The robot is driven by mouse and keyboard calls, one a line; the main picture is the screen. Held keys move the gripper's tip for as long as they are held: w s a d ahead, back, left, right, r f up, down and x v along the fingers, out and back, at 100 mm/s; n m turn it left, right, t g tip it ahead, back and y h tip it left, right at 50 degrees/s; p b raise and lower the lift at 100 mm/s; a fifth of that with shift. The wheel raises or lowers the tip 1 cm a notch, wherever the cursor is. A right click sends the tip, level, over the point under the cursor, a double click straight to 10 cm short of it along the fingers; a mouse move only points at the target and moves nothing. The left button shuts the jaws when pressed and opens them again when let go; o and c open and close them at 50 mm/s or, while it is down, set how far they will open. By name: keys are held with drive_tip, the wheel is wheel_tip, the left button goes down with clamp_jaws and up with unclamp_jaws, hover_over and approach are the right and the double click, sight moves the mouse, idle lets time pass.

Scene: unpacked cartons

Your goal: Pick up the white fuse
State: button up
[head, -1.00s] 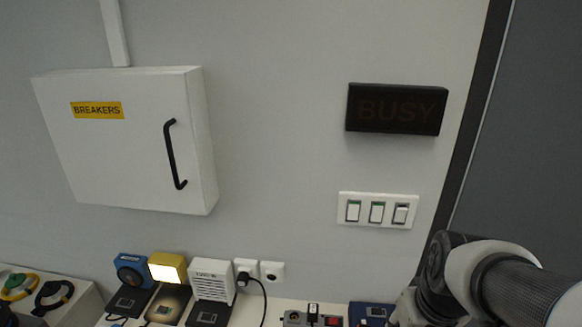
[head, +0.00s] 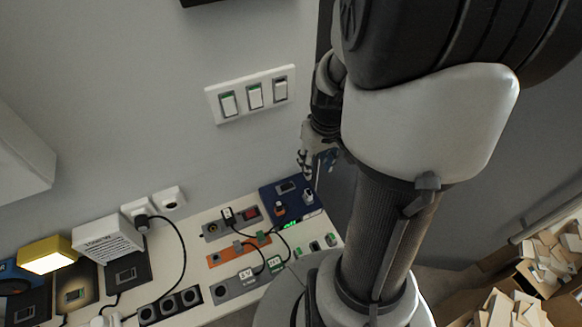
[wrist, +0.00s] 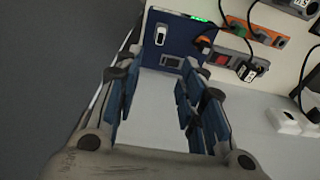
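A small white piece, which looks like the white fuse (wrist: 161,34), sits upright on the blue panel (wrist: 181,28) in the wrist view. It also shows at the right side of the blue panel in the head view (head: 308,197). My gripper (wrist: 158,82) is open, with nothing between its fingers. Its fingers point toward the blue panel, with the white piece beyond their tips. In the head view my gripper (head: 308,163) is small and partly hidden by my arm, just above the panel's back edge.
A dark-and-orange piece (head: 279,208) and a grey slot (head: 285,187) are on the same panel. Beside it are an orange strip (head: 235,250), cables and sockets (head: 170,303). Wall switches (head: 253,95) are above. Cartons with pale blocks (head: 545,265) stand at the lower right.

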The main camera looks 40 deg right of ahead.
sight(309, 193)
drive_tip(key=f+b, duration=0.2)
drive_tip(key=f, duration=0.3)
drive_tip(key=w+f+b, duration=0.1)
drive_tip(key=f+b, duration=0.1)
drive_tip(key=f, duration=0.4)
drive_tip(key=w+f+b, duration=0.1)
drive_tip(key=f+b, duration=0.1)
drive_tip(key=f, duration=0.4)
drive_tip(key=shift+d+b, duration=0.25)
drive_tip(key=shift+b, duration=0.05)
drive_tip(key=shift+r, duration=0.15)
drive_tip(key=shift+c, duration=0.4)
clamp_jaws()
wheel_tip(309, 193, up, 20)
drive_tip(key=p, duration=0.7)
